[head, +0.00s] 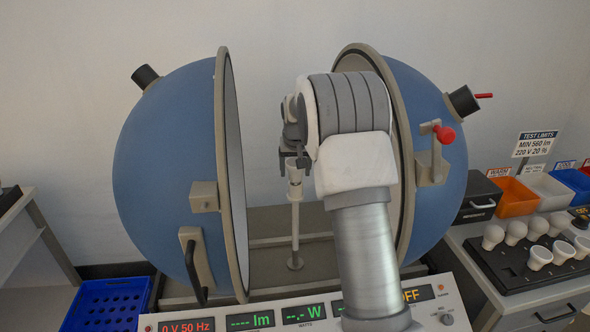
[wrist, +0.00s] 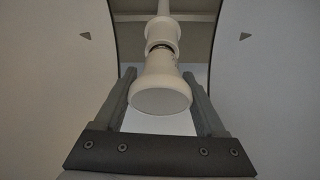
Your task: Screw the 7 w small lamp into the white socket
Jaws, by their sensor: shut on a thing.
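My gripper (wrist: 157,76) is shut on a white lamp (wrist: 160,94) with a flared body and a flat round face, one finger on each side. The lamp's narrow end meets the white socket (wrist: 163,31), in line with it. A thin dark band shows between them; I cannot tell how far the thread is in. In the head view my gripper (head: 294,153) is above the socket (head: 295,174), which tops a thin post (head: 295,225) between the sphere halves. The lamp is mostly hidden there. No wattage mark is readable.
The blue sphere stands open, left half (head: 165,165) and right half (head: 425,110) on either side of my arm. A black tray (head: 500,270) with several lamps is at right, by coloured bins (head: 515,197). A blue crate (head: 105,305) is lower left. The panel (head: 300,318) reads OFF.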

